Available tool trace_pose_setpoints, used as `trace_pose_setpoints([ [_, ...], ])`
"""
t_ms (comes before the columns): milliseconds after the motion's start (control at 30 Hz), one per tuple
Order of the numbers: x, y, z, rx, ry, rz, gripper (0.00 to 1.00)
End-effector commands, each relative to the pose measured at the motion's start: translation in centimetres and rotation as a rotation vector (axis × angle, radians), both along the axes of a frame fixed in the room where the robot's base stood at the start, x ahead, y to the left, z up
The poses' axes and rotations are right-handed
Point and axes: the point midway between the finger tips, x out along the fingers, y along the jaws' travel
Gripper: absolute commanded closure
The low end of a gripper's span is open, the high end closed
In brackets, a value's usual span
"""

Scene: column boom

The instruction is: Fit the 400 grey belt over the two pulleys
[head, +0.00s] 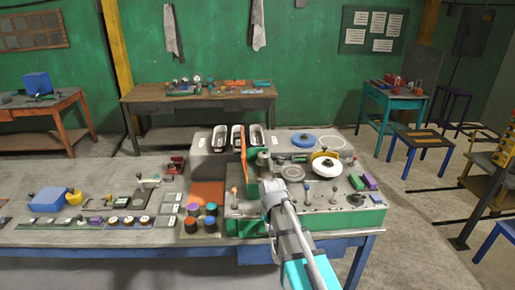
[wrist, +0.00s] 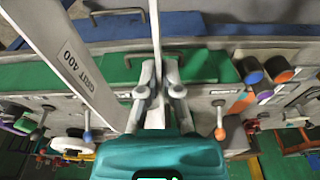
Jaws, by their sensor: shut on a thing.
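The grey belt (wrist: 75,65), printed with 400, shows in the wrist view as a wide pale band slanting from upper left to my gripper (wrist: 160,88). A thin grey strip, seen edge-on, runs up from between the fingers. My gripper is shut on the belt. In the head view my gripper (head: 271,188) is over the front of the grey-green bench unit, and my arm covers part of it. A blue disc (head: 303,140) and a white disc with a yellow hub (head: 326,165) are on the unit. I cannot tell which parts are the two pulleys.
An orange upright plate (head: 244,158) stands left of my gripper. Levers with ball knobs (head: 234,199) stand along the unit's front. Coloured round knobs (head: 202,213) are to the left. A thin pale ring (head: 335,143) lies at the back. A blue box (head: 49,199) is far left.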

Motion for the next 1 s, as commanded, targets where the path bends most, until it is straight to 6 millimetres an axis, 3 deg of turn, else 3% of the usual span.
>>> trace_pose_setpoints([
  [33, 0.0, 0.0, -1.5, 0.0, 0.0, 0.0, 1.0],
  [300, 0.0, 0.0, -3.5, 0.0, 0.0, 0.001, 1.0],
  [1000, 0.0, 0.0, -3.5, 0.0, 0.0, 0.0, 1.0],
])
